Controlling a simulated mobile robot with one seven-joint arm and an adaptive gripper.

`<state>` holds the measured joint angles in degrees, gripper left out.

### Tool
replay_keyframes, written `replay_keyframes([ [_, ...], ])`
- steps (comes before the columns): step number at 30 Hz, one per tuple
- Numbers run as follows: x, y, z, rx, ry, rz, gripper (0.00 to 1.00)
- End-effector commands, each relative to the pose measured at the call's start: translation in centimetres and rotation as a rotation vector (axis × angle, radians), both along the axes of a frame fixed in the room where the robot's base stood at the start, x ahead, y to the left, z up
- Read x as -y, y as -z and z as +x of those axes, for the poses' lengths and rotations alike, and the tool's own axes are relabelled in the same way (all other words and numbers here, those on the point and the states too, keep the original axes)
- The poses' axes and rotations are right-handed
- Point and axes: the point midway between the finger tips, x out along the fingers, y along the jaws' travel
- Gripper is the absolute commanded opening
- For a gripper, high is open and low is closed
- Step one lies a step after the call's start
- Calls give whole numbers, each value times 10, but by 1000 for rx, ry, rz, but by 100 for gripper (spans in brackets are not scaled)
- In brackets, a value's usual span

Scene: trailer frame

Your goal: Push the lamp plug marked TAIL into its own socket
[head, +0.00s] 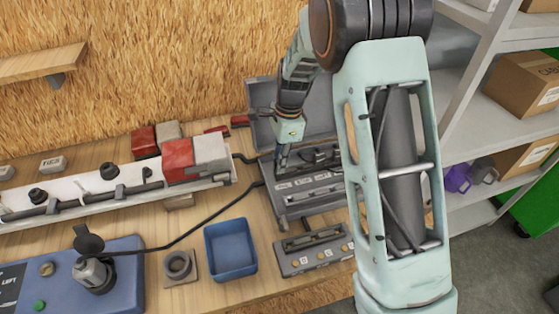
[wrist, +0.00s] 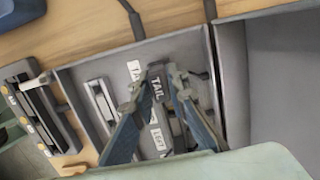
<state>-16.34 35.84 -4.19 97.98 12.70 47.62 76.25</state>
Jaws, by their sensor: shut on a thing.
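My gripper (head: 282,163) points down over the grey junction box (head: 300,211), whose lid stands open behind it. In the wrist view my gripper (wrist: 157,92) is shut on the dark lamp plug marked TAIL (wrist: 157,84). White labels lie in the box in the wrist view: one beginning "TA" (wrist: 135,72) is just left of the plug, and another (wrist: 157,139) is below it. The fingers and plug hide what is directly under the plug. I cannot tell whether the plug is above the socket or touching it.
A grey block with round yellow marks (head: 318,251) lies in front of the box. A blue tray (head: 231,249) and a square piece with a ring (head: 179,266) stand to the left. A light bar with red and white lamps (head: 178,160) lies behind; a dark cable crosses the bench.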

Motion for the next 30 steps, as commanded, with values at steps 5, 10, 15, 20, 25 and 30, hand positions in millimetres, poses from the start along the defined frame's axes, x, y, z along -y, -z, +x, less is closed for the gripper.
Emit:
replay_keyframes([
  [5, 0, 2, 0, 0, 0, 0, 4],
  [10, 0, 2, 0, 1, 0, 0, 4],
  [15, 0, 3, 0, 1, 0, 0, 4],
  [20, 0, 6, 0, 1, 0, 0, 4],
  [25, 0, 8, 0, 1, 0, 0, 4],
  [30, 0, 11, 0, 1, 0, 0, 4],
])
